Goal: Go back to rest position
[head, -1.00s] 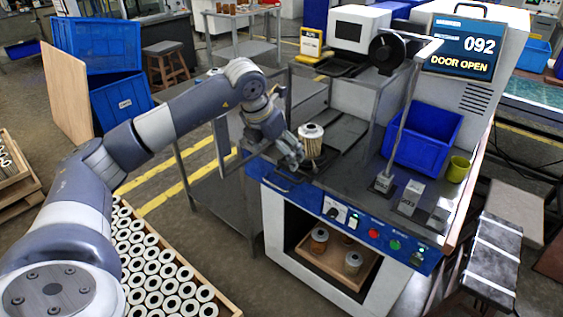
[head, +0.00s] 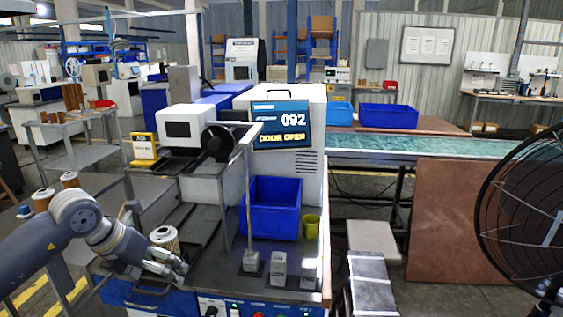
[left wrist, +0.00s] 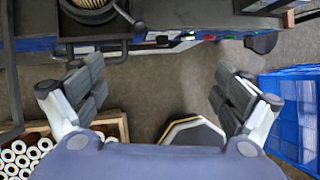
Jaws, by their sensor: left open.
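My left gripper (head: 172,267) is at the front edge of the machine top in the head view, just in front of a white pleated filter cartridge (head: 163,238). The cartridge stands upright on the dark worktop. In the left wrist view my left gripper (left wrist: 158,94) has its fingers wide apart with only floor between them. The cartridge (left wrist: 90,8) shows at the top edge there, beyond the fingers and apart from them. My right gripper is in neither view.
A blue bin (head: 270,222), a yellow-green cup (head: 311,227) and a thin post stand on the machine top. The screen (head: 281,125) reads "092 DOOR OPEN". A fan (head: 525,215) stands at right. A cartridge crate (left wrist: 118,127) and a blue crate (left wrist: 278,92) show below.

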